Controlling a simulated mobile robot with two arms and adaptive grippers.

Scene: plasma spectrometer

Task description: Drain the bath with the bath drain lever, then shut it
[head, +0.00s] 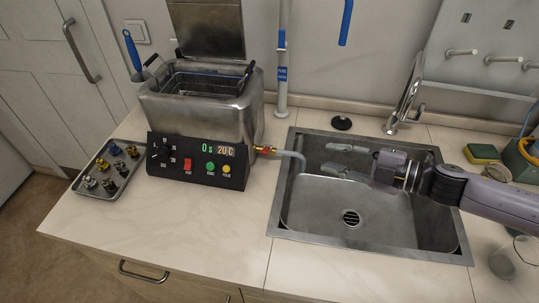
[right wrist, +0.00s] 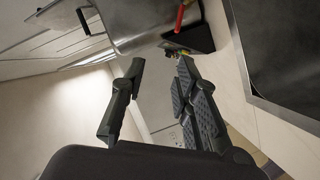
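The steel bath (head: 205,108) stands on the counter with its lid raised and a wire basket in its top. Its drain valve (head: 265,150), with red and yellow fittings, sticks out on the right side beside the black control panel (head: 198,160). In the right wrist view a red lever (right wrist: 181,16) shows beyond the fingers, against the bath (right wrist: 135,22). My right gripper (head: 338,159) is open and empty above the sink, fingers pointing left toward the valve and apart from it. Its open fingers (right wrist: 158,75) also show in the right wrist view. My left gripper is not in view.
A grey hose (head: 297,156) bends from the valve into the sink (head: 350,215). A faucet (head: 405,95) stands behind the sink. A tray (head: 108,168) of small fittings lies left of the bath. A glass beaker (head: 512,258) stands at right. The front counter is clear.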

